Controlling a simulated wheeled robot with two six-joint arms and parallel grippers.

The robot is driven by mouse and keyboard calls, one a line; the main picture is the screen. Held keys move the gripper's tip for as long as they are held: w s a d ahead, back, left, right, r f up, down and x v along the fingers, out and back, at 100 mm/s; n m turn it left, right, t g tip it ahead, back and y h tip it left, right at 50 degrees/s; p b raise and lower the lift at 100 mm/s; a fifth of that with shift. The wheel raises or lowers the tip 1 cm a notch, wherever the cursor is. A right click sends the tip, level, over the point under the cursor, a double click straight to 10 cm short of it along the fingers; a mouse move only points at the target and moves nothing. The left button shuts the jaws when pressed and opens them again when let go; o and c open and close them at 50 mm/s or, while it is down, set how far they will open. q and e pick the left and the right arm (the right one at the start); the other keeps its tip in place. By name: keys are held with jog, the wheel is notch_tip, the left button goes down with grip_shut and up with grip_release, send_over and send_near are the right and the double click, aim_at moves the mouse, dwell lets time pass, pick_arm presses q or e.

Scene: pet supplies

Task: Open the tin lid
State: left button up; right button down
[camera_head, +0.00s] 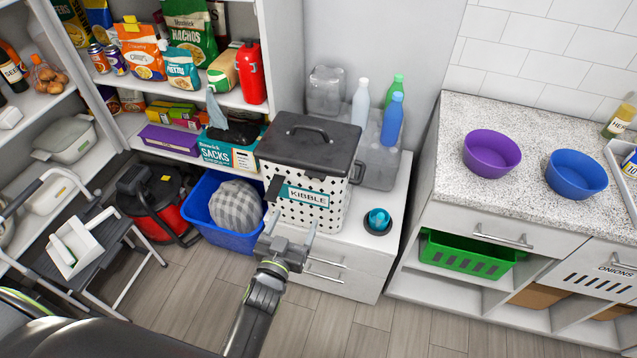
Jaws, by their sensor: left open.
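The kibble tin (308,213) is white with black dots and a teal "KIBBLE" label. It stands upright on a low white cabinet (345,277) in the middle of the head view. I cannot tell whether the fingers touch the tin. My right gripper is not in view.
Clear containers and bottles (391,119) stand behind the tin, and a small teal-topped item (378,220) stands to its right. A blue basket (221,238) is on the floor to the left. A counter with purple (491,154) and blue bowls (575,174) is at right.

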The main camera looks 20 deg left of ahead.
pick_arm(q)
jog(key=w+b, duration=0.2)
jog(key=w, duration=0.2)
jog(key=w+b, duration=0.2)
jog(key=w, duration=0.3)
jog(key=w+b, duration=0.3)
jog(key=w, duration=0.2)
jog(key=shift+w+d, duration=0.15)
jog(key=shift+d, duration=0.2)
jog(key=shift+c, duration=0.2)
